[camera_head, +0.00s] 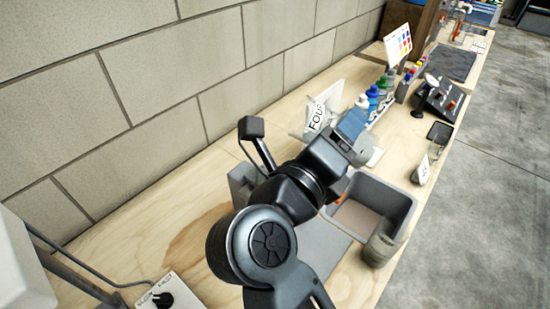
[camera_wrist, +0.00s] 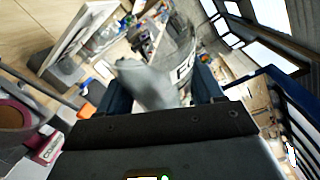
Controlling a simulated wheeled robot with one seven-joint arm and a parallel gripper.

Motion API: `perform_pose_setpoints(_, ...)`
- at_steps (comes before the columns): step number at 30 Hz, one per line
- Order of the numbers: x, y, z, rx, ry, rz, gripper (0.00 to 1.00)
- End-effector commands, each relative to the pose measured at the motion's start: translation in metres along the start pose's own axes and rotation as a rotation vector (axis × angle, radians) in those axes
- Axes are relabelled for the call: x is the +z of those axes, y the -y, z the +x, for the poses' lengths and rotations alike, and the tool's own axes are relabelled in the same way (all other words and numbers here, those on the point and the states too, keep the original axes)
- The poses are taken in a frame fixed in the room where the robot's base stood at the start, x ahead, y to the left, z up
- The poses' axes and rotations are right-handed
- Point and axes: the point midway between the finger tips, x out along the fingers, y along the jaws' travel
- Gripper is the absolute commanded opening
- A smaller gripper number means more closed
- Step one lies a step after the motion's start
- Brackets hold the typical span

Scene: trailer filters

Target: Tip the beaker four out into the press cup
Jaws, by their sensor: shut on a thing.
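The clear beaker with the "FOUR" label (camera_head: 318,115) is off the bench in the head view and looks strongly tilted. My gripper (camera_head: 350,124) is shut on it, with the blue fingers partly hiding it. The wrist view shows its label (camera_wrist: 186,68) sideways between my gripper's blue fingers (camera_wrist: 162,90). A blurred grey mass (camera_wrist: 145,85) shows at the beaker between the fingers; I cannot tell whether it is inside or leaving it. I cannot make out the press cup for certain; my arm hides part of the bench.
A grey bin (camera_head: 403,203) stands at the bench's front, with a glass container (camera_head: 378,250) at its near corner. Another labelled beaker (camera_head: 422,170) stands farther along. Several coloured bottles (camera_head: 372,100) stand behind my gripper. A block wall (camera_head: 180,90) runs along the left.

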Motion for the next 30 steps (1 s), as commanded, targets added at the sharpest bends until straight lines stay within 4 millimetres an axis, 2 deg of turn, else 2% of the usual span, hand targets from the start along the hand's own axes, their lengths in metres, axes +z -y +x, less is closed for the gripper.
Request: perform_pose_setpoints(30,-0.0013,-0.0034,-0.0002,-0.054,0.020,-0.125,0.29)
